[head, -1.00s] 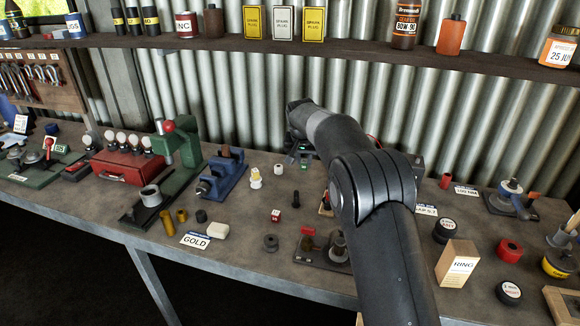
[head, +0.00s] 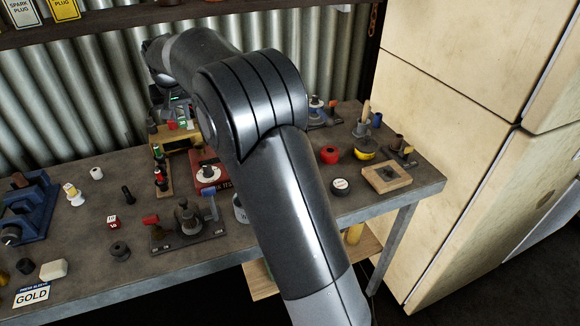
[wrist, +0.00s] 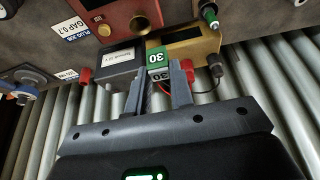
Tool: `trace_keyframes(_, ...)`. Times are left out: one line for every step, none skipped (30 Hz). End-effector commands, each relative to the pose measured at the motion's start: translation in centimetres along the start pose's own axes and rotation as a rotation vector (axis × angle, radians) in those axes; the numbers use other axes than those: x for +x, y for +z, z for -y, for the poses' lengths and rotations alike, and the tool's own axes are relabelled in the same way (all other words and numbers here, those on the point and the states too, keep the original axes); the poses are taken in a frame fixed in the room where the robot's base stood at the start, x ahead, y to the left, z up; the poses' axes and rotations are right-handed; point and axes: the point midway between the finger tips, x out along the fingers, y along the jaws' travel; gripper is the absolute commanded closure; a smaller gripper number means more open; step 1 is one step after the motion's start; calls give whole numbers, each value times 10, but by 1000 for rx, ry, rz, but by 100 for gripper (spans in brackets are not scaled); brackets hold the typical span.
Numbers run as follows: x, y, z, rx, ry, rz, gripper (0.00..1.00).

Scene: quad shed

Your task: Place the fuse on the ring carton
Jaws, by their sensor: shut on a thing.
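The fuse (wrist: 158,71) is a small green block marked 30. In the wrist view it sits between the fingertips of my gripper (wrist: 161,84), which is shut on it. Right behind it in that view is a brass-coloured and grey instrument (wrist: 190,46) with red knobs; I cannot tell whether the fuse touches it. In the head view my gripper (head: 175,108) is at the back of the bench, by the corrugated wall, above the brass-coloured box. The ring carton does not show in either current view; my arm covers part of the bench in the head view.
A cream fridge (head: 460,130) stands beyond the bench end. A tool stand (head: 188,222) and small parts lie left of my arm.

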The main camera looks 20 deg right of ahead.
Motion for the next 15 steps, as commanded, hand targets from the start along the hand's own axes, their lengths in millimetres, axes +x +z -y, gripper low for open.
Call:
trace_keyframes(-13,4,-26,23,8,-2,100)
trace_keyframes(-20,7,-40,34,13,-3,100)
trace_keyframes(-28,12,-58,48,19,-3,100)
trace_keyframes(-35,16,-72,59,24,-3,100)
trace_keyframes(-41,21,-85,71,29,-2,100)
trace_keyframes(-49,27,-102,85,34,-2,100)
trace_keyframes(-56,32,-114,96,38,-3,100)
trace_keyframes(-62,38,-127,108,43,-2,100)
trace_keyframes(-70,46,-143,122,49,-2,100)
trace_keyframes(-76,53,-155,133,54,-3,100)
trace_keyframes(-82,60,-166,145,59,-3,100)
trace_keyframes(-89,69,-181,159,65,-3,100)
trace_keyframes(-95,77,-192,169,69,-2,100)
trace_keyframes(-101,85,-202,181,74,-3,100)
trace_keyframes(-108,96,-216,196,80,-3,100)
